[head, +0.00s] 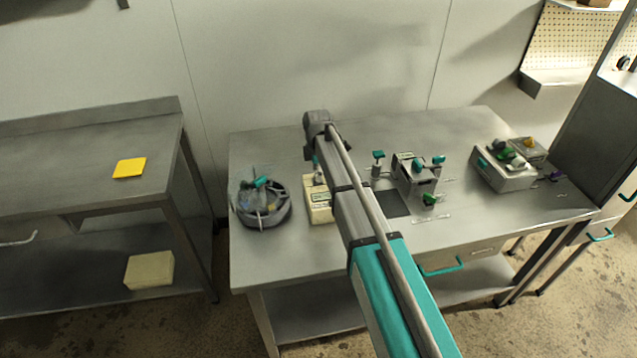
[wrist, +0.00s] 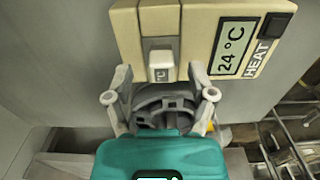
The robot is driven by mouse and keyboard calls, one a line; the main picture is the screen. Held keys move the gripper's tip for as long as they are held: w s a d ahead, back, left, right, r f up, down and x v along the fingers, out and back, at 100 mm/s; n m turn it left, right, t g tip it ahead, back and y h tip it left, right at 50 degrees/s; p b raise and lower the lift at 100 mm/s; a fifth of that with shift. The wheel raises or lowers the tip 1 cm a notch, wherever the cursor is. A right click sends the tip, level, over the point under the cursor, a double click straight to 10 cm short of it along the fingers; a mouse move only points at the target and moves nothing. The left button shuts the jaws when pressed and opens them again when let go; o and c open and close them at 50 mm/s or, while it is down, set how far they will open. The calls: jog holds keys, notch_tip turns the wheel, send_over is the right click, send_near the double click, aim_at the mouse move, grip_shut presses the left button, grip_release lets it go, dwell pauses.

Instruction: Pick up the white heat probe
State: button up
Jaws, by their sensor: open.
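The white heat probe (wrist: 162,66) shows in the wrist view as a small white block marked °C. It sits in a grey slot of a cream heat unit (wrist: 203,40) with a display reading 24 °C. My gripper (wrist: 160,97) is open and empty, with its fingertips to the left and right of the probe and a little below it in the picture. I cannot tell how far above the probe they are. In the head view the cream heat unit (head: 319,208) stands on the steel table, partly behind my arm. The probe is not clear there.
A round grey basket (head: 262,208) with items in it stands left of the unit. Right of my arm are a device with teal knobs (head: 415,175) and a box of coloured parts (head: 503,168). The front left of the steel table (head: 285,260) is clear.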

jog(key=shift+f+b, duration=0.45)
jog(key=shift+f, duration=0.3)
grip_shut()
